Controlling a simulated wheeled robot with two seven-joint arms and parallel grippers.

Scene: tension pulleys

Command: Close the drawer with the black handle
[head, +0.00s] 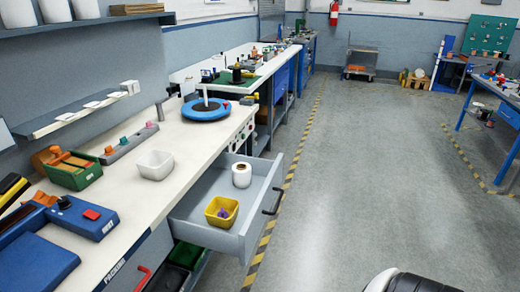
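The grey drawer (205,236) is pulled out from under the white workbench into the aisle. Its black handle (273,201) is on the front panel, which faces right. Inside the drawer stand a white roll (242,175) and a yellow bin (221,211) with a small purple item in it. Neither of my grippers shows in the head view, and nothing is touching the handle.
The white bench top (195,150) holds a white bowl (155,164), a blue round turntable (206,109) and a green box (75,175). A red handle (142,278) is below the bench at the bottom left. The grey floor (350,190) right of the drawer is clear.

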